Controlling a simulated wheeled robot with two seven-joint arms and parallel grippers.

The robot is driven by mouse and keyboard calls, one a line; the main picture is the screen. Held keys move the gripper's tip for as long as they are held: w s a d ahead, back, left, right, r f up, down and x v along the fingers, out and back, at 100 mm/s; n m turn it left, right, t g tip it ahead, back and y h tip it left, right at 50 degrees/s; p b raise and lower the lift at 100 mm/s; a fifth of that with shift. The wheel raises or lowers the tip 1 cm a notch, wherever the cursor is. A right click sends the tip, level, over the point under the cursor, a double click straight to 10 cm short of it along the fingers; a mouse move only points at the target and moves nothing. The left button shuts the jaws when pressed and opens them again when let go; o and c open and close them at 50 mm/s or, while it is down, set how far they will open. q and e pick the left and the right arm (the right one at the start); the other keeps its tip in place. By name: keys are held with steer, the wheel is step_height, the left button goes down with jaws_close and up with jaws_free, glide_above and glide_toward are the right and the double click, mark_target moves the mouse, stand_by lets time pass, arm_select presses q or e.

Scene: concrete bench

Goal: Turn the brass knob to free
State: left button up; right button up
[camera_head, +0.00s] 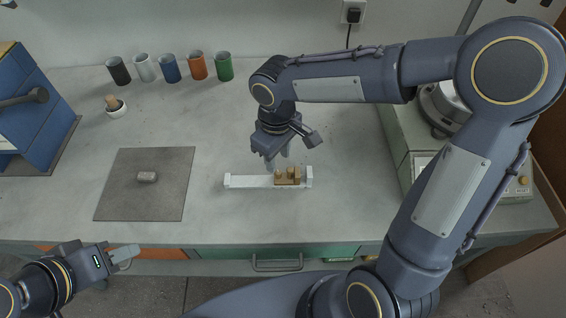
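A small brass-coloured block with upright knobs (292,173) sits at the right part of a white rail (245,181) on the bench. My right gripper (277,163) points down just above the left part of the block. Its two fingers look apart, with nothing seen between them. The fingertips partly cover the block's back edge, and I cannot tell whether they touch a knob. Which way the knob is turned is too small to tell. My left gripper (128,255) is off the bench's front edge at lower left, away from the rail. Its finger gap is not clear.
A blue cabinet (35,110) is at far left, a scale-like device (480,185) at right.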

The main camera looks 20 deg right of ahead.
mark_target(278, 172)
step_height(278, 172, down, 6)
steer(key=shift+r, duration=0.15)
jaws_close()
stand_by(0.3)
